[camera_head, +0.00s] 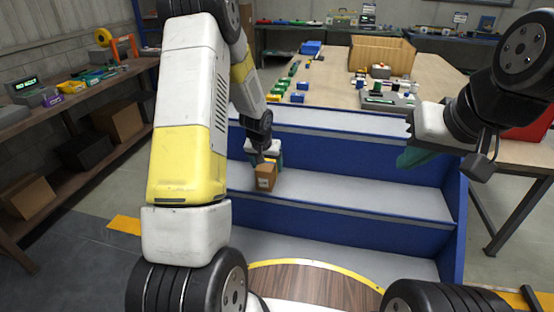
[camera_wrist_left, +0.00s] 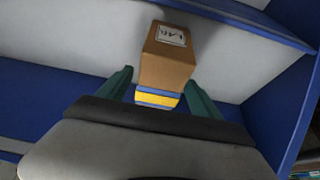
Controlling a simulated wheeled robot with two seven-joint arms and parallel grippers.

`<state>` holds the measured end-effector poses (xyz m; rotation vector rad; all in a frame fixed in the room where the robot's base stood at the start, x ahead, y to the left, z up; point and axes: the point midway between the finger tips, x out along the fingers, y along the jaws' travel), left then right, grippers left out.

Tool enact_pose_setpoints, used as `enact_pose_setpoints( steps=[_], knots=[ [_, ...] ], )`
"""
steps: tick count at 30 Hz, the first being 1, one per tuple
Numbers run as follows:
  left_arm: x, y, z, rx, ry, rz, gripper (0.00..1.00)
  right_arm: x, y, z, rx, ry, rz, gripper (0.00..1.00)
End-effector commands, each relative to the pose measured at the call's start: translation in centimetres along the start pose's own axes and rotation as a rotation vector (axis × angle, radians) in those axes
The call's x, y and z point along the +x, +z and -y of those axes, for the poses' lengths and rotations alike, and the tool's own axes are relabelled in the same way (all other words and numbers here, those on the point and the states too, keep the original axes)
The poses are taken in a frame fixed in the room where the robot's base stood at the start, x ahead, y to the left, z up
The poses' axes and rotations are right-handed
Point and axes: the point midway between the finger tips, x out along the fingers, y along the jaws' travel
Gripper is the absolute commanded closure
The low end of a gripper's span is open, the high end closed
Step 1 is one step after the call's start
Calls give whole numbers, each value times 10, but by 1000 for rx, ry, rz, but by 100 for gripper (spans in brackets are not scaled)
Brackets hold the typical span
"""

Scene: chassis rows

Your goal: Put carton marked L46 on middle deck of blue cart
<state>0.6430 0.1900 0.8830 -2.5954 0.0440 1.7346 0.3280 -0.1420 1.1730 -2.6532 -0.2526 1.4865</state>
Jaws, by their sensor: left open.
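The blue cart (camera_head: 330,222) has stepped grey decks. A small brown carton (camera_head: 265,180) stands on its middle deck (camera_head: 355,193), towards the left end. In the left wrist view the carton (camera_wrist_left: 165,62) shows a white label (camera_wrist_left: 171,36) that seems to read L46. In the left wrist view the fingers (camera_wrist_left: 160,88) are apart, to either side of the carton's near end. My right gripper (camera_head: 412,157) hangs at the right, partly hidden, with one teal finger showing.
Behind the cart is a wooden table (camera_head: 345,75) with small items and a wooden box (camera_head: 382,53). A shelf (camera_head: 75,108) at left holds boxes. The middle deck is clear right of the carton.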

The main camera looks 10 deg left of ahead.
Motion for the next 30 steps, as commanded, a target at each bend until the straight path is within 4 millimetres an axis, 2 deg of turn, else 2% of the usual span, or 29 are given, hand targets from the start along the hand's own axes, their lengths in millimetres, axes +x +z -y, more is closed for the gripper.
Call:
enact_pose_setpoints(
  steps=[1,6,14,17,20,23,27,30],
  knots=[
    [-13,-2,0,-1,0,-5,26,0,0,0,0,0,0,100],
    [-48,-1,0,-1,0,-4,26,0,0,0,0,0,0,100],
    [-77,0,0,-2,0,-3,26,0,0,0,0,0,0,100],
    [-97,-1,-1,-3,0,-12,26,0,0,0,0,0,0,100],
    [-136,2,-3,-11,0,-30,26,0,0,0,0,0,0,100],
    [-189,13,-8,-22,8,-53,26,0,0,0,0,0,0,100],
    [-258,42,-18,-32,31,-81,26,0,0,0,0,0,0,100],
    [-300,69,-26,-35,57,-102,26,0,0,0,0,0,0,100]
  ],
)
